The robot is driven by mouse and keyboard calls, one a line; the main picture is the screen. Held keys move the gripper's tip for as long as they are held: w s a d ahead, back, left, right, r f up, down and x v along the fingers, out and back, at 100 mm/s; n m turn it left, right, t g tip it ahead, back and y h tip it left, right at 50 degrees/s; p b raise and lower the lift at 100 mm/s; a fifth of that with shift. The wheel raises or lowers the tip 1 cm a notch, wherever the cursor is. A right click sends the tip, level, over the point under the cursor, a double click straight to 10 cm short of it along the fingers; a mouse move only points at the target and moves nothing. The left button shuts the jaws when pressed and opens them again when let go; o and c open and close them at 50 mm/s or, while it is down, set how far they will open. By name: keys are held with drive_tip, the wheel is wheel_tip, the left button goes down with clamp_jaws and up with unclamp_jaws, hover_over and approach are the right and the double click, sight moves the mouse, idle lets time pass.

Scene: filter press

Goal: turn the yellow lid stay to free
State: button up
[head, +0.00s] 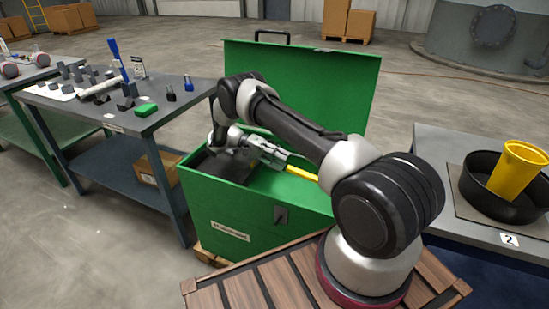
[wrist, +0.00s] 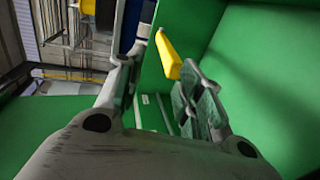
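The yellow lid stay (head: 302,173) is a short bar at the right inside of the green chest (head: 245,215), whose lid (head: 310,85) stands open. My gripper (head: 280,158) reaches into the chest opening, with its fingers close to the stay's left end. In the wrist view, my gripper (wrist: 166,52) is open, its two fingers spread wide. The yellow lid stay (wrist: 168,55) shows in the gap between them, nearer the right finger. I cannot tell whether a finger touches it. The stay's far end is partly hidden by my arm in the head view.
A grey workbench (head: 150,118) with small parts, a green block (head: 146,110) and blue-handled tools stands left. At right, another table (head: 455,150) holds a black pan (head: 478,195) with a yellow cup (head: 518,170). The chest walls and raised lid closely surround my gripper.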

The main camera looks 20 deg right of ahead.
drive_tip(key=shift+v, duration=1.4)
wheel_tip(320, 180, up, 23)
drive_tip(key=s+d+n+t+y, duration=0.2)
drive_tip(key=n+t+y, duration=0.1)
drive_tip(key=t+y, duration=0.1)
drive_tip(key=s+r+n+t+y, duration=0.2)
drive_tip(key=s+r+t+y, duration=0.15)
drive_tip(key=s+r, duration=0.75)
drive_tip(key=s+r+n+t+y, duration=0.2)
drive_tip(key=s+t, duration=0.6)
drive_tip(key=s, duration=1.3)
drive_tip(key=r+n, duration=0.1)
drive_tip(key=n, duration=0.1)
drive_tip(key=shift+s+a+n, duration=0.25)
drive_tip(key=shift+a+n, duration=0.05)
drive_tip(key=shift+a, duration=0.1)
drive_tip(key=shift+r+y, duration=0.1)
drive_tip(key=shift+y, duration=0.15)
